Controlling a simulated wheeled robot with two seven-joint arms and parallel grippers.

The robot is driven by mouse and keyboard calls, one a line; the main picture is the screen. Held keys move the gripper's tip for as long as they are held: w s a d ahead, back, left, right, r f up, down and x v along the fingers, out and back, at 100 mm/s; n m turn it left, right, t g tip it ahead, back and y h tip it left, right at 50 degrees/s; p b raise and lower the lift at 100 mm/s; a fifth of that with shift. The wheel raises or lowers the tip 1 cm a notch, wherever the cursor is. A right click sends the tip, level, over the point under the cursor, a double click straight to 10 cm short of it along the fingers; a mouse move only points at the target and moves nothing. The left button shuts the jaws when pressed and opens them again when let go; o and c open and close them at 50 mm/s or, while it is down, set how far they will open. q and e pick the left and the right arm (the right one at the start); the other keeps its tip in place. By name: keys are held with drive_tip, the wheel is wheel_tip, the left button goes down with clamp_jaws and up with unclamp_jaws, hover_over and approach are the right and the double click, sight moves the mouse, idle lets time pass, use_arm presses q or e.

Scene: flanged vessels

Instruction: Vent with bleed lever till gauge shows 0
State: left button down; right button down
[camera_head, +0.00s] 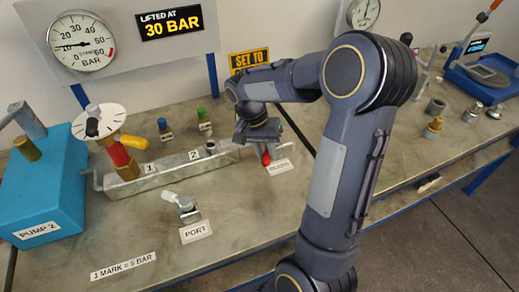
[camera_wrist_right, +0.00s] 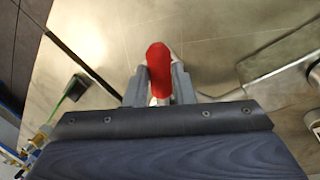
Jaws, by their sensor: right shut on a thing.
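The red bleed lever (camera_wrist_right: 159,62) stands between the two grey fingers of my right gripper (camera_wrist_right: 159,88), which is shut on it. In the head view the lever's red part (camera_head: 266,158) shows below my right gripper (camera_head: 266,146), beside a small white label (camera_head: 280,167). My wrist and forearm hide part of it. The round gauge (camera_head: 82,43), marked in BAR up to 60, hangs at the upper left. Its needle points left, on the low side of the scale; the exact reading is hard to tell. My left gripper is not in view.
A metal block (camera_head: 170,178) marked 1 and 2 lies left of the lever, with a red and yellow handled valve (camera_head: 119,155). The blue pump (camera_head: 50,190) stands further left. A port fitting (camera_head: 185,211) sits in front. A sign (camera_head: 170,23) reads "LIFTED AT 30 BAR".

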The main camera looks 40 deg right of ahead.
drive_tip(key=shift+s+d+n+t+h+b, duration=0.25)
drive_tip(key=shift+s+d+n, duration=0.35)
drive_tip(key=shift+n, duration=0.7)
drive_tip(key=shift+s+d+n+t+h+b, duration=0.15)
drive_tip(key=shift+s+d+n+t, duration=0.35)
drive_tip(key=shift+n, duration=0.8)
drive_tip(key=shift+s+d+n+t+h+b, duration=0.2)
drive_tip(key=shift+s+d+n, duration=0.5)
drive_tip(key=shift+n, duration=0.6)
drive_tip(key=shift+w+d, duration=0.15)
drive_tip(key=c, duration=1.2)
unclamp_jaws()
drive_tip(key=v, duration=0.7)
drive_tip(key=shift+r, duration=0.4)
drive_tip(key=shift+a, duration=0.2)
